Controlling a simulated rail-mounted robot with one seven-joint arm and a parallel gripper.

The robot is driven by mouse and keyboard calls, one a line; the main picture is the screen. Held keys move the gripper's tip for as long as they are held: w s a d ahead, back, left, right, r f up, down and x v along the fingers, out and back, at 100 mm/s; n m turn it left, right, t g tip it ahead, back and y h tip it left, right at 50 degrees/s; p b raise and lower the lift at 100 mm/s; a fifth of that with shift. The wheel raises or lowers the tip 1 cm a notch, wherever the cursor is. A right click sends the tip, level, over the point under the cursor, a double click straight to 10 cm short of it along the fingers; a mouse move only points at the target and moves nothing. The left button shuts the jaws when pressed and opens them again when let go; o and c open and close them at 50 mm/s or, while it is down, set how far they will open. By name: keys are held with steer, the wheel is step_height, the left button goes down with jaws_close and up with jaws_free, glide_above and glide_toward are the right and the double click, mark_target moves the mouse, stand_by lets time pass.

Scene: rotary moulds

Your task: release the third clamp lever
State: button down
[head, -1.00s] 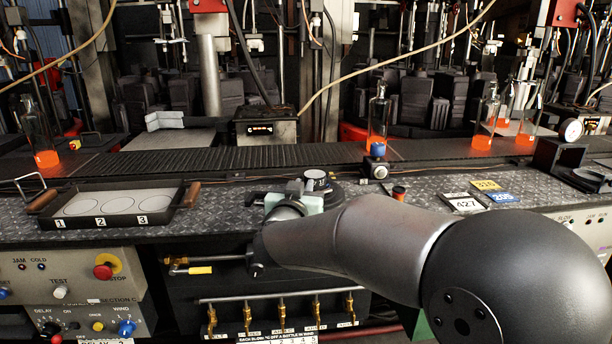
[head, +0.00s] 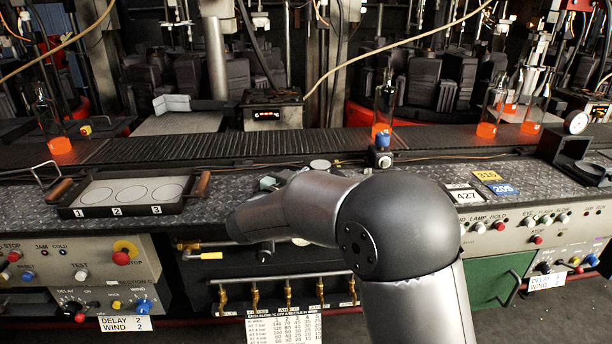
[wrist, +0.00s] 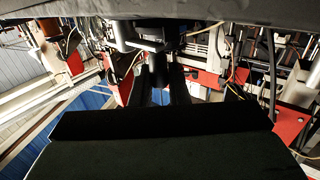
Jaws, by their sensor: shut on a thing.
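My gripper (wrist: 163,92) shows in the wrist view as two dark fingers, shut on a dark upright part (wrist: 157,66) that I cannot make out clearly. In the head view my grey arm lies across the counter and hides my fingers and what they hold. A pale teal-grey block (head: 268,184) shows just beyond my arm on the counter, with part of a round fitting (head: 319,164) behind it. No clamp lever can be told apart in either view, so I cannot tell which one is third or how it stands.
A black tray (head: 66,212) with spots numbered 1 to 3 sits on the counter at left. Below are brass valves (head: 255,298) and a yellow-handled tap (head: 210,256). Number plates (head: 465,197) lie at right. Bottles with glowing orange bases (head: 382,130) stand along the dark conveyor (head: 220,148).

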steer(key=shift+r, duration=0.15)
steer(key=c, duration=1.5)
jaws_free()
steer(key=shift+d, duration=0.1)
steer(key=v, duration=1.7)
steer(key=shift+s, duration=0.2)
